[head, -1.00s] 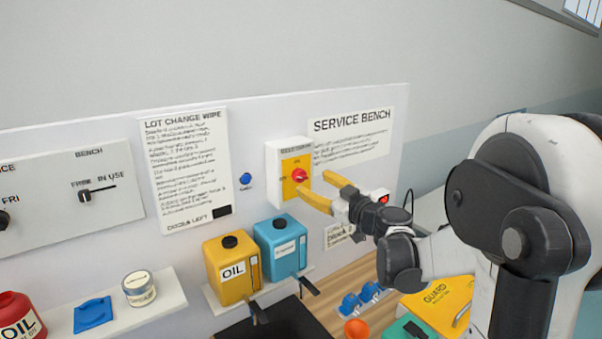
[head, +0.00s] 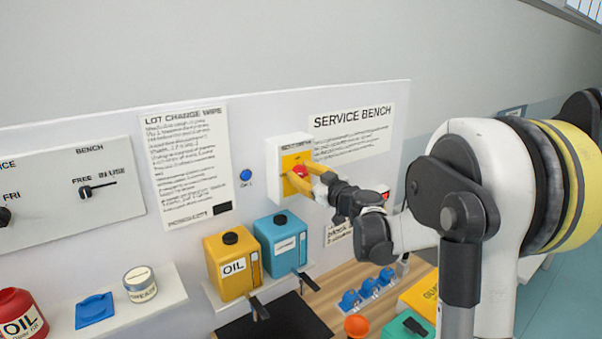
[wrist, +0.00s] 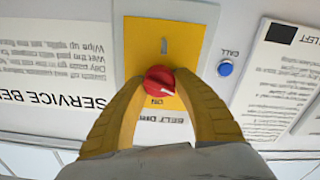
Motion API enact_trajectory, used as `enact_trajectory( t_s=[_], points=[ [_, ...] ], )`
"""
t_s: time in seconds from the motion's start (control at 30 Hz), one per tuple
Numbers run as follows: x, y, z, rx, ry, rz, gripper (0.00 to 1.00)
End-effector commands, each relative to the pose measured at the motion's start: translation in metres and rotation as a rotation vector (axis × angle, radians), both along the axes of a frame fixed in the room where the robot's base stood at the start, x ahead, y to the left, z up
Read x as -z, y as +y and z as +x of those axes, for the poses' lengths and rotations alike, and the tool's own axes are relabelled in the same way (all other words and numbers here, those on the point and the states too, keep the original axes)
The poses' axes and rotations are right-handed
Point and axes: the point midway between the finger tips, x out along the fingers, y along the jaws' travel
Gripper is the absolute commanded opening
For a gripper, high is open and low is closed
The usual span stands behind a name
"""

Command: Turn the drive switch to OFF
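The drive switch is a red round knob (wrist: 157,79) on a yellow plate (wrist: 160,38) of a white wall box (head: 281,187), beside the "SERVICE BENCH" sign. In the upside-down wrist view, a white mark on the knob's lower right edge lies near the word ON below it. My gripper (wrist: 162,76) has its two yellow fingers on either side of the knob, with the tips against its edges. In the head view my gripper (head: 300,171) reaches the box from the right and partly covers the knob and plate.
A blue call button (head: 246,175) sits left of the box. Below are a yellow oil can (head: 233,283) and a teal can (head: 282,257) on a small shelf. An orange ball-shaped thing (head: 357,325) and several blue parts lie on the bench to the right.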

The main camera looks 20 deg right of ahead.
Motion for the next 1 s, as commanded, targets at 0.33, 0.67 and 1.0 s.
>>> enact_trajectory(
  t_s=[0.33, 0.67, 1.0],
  points=[
    [0.0018, 0.0005, 0.0001, 0.000, -0.030, -0.147, 0.05],
    [0.0003, 0.0012, 0.0002, 0.000, -0.077, -0.391, 0.05],
    [0.0000, 0.0011, 0.0001, 0.000, -0.077, -0.391, 0.59]
  ],
)
